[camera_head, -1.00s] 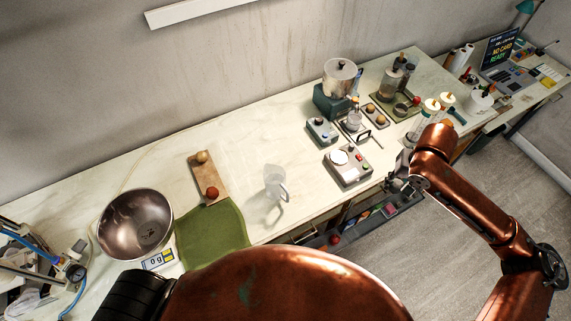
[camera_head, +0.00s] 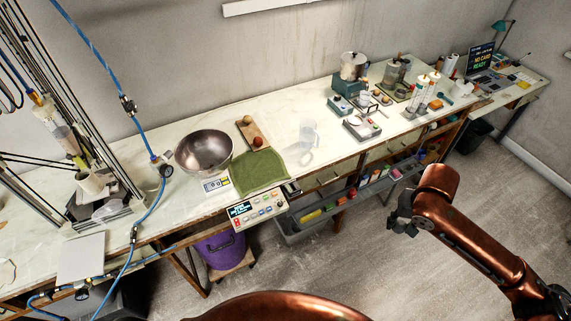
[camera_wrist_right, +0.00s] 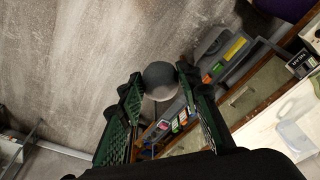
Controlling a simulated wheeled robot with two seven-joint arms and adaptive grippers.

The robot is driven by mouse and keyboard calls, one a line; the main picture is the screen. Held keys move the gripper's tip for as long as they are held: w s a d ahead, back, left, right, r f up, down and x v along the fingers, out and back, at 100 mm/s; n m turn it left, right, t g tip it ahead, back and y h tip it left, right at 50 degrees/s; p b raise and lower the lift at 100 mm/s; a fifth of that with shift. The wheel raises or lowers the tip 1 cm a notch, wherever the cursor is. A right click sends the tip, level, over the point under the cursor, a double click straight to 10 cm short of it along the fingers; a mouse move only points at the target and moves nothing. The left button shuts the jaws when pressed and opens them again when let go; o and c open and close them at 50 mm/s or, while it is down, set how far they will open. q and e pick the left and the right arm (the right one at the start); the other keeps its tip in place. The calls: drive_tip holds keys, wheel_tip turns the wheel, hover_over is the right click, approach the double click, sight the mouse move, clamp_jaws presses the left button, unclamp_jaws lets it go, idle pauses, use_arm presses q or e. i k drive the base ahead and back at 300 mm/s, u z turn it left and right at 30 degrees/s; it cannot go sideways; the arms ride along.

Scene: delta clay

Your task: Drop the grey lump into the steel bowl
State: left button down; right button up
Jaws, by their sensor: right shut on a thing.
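The steel bowl (camera_head: 203,150) stands near the left part of the counter, on a scale with a small display. It looks empty. My right gripper (camera_head: 402,218) is out over the floor in front of the counter, to the right of the bowl and well apart from it. In the right wrist view, my right gripper (camera_wrist_right: 158,92) is shut on the grey lump (camera_wrist_right: 160,78), a round ball between the fingertips. The lump is hard to make out in the head view. My left gripper is not in view.
A green mat (camera_head: 258,172) and a wooden board (camera_head: 252,134) with small lumps lie right of the bowl. A clear jug (camera_head: 308,133) stands farther right. A control panel (camera_head: 257,208) sits at the counter's front edge. A frame with blue hoses (camera_head: 130,105) rises at left.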

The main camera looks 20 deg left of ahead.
sight(215, 162)
drive_tip(key=k, duration=0.15)
drive_tip(key=u, duration=1)
